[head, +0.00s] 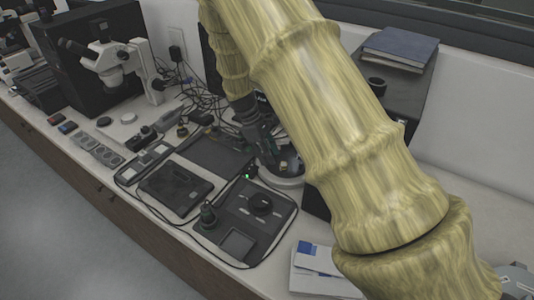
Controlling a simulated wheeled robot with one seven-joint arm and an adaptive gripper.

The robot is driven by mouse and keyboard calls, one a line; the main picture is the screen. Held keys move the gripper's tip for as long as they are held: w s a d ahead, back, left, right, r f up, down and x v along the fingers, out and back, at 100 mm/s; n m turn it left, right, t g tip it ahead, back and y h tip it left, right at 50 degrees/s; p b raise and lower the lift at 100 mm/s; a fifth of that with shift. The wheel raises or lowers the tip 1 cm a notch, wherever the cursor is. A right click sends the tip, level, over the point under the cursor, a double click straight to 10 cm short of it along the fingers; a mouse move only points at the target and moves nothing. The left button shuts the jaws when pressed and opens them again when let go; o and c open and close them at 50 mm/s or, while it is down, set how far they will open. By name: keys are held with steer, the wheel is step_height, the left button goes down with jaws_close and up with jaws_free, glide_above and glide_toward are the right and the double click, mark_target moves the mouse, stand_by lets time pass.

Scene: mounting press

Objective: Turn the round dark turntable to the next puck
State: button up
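My gripper (267,155) points down at the back of the bench, in the middle of the view. Its fingers are small and dark here, and I cannot tell whether they are open or shut. A round dark turntable (291,164) with a pale base sits just right of and below the fingertips. My arm hides its right side. The fingertips are at or just above its left part; I cannot tell if they touch it. The pucks on it are too small to make out clearly.
A microscope (118,58) stands at the back left. Cables run along the wall. A blue binder (400,47) lies on a dark box at the right.

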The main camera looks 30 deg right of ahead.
steer(key=shift+d+f, duration=0.1)
steer(key=shift+f, duration=0.2)
steer(key=shift+c, duration=0.2)
jaws_close()
steer(key=shift+a, duration=0.2)
steer(key=shift+a+n, duration=0.1)
steer(key=shift+n, duration=0.2)
